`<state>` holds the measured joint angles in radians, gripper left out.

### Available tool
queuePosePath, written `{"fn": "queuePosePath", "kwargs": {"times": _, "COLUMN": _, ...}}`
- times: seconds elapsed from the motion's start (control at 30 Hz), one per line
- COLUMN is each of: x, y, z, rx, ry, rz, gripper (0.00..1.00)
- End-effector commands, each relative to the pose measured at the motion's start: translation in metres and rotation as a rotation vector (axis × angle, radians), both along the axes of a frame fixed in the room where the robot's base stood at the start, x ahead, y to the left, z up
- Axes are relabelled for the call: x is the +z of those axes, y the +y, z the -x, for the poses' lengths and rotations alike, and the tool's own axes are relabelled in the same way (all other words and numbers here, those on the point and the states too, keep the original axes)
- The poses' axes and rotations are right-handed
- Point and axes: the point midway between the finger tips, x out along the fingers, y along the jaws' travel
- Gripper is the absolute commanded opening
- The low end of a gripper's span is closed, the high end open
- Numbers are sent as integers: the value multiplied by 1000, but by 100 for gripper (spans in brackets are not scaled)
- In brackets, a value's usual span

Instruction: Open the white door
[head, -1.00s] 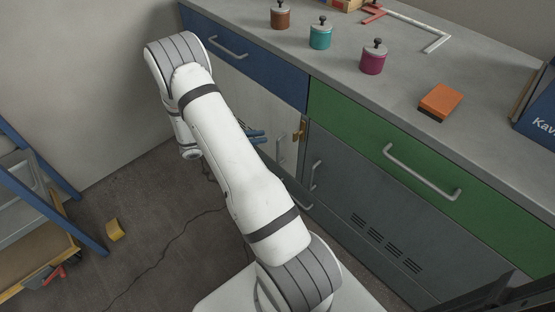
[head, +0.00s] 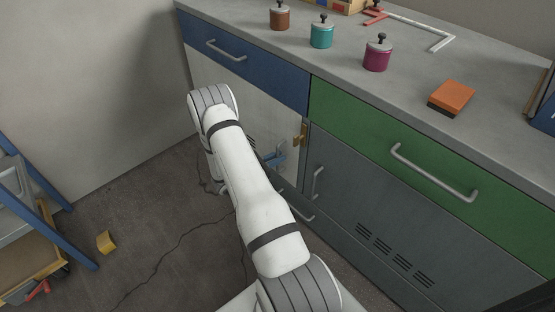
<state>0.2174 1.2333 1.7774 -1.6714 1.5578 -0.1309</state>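The white door (head: 262,108) is the pale front below the blue drawer, on the left of the bench. It looks closed in the head view. My white arm covers its lower left part. My gripper (head: 274,159), with blue fingers, is low in front of the door near its right edge. The door's upright handle cannot be made out clearly behind the gripper. Whether the fingers are around the handle, and whether they are open or shut, is too small to tell. A brass fitting (head: 300,135) sits at the door's right edge.
A grey door (head: 345,190) with a handle and a green drawer (head: 400,150) are to the right. The blue drawer (head: 250,65) is above. Canisters and an orange block (head: 452,97) stand on the bench top. A blue-framed rack (head: 45,195) and a yellow piece (head: 106,242) are at left.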

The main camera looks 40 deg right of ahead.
Motion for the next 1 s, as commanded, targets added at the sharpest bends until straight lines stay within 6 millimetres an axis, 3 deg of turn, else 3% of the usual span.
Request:
{"fn": "queuePosePath", "kwargs": {"times": 0.33, "x": 0, "y": -5, "z": 1, "rx": -1, "ry": 0, "rz": 0, "gripper": 15}}
{"fn": "queuePosePath", "kwargs": {"times": 0.53, "x": 0, "y": -5, "z": 1, "rx": -2, "ry": 0, "rz": 0, "gripper": 0}}
{"fn": "queuePosePath", "kwargs": {"times": 1.0, "x": 0, "y": -5, "z": 2, "rx": -3, "ry": -1, "rz": -1, "gripper": 0}}
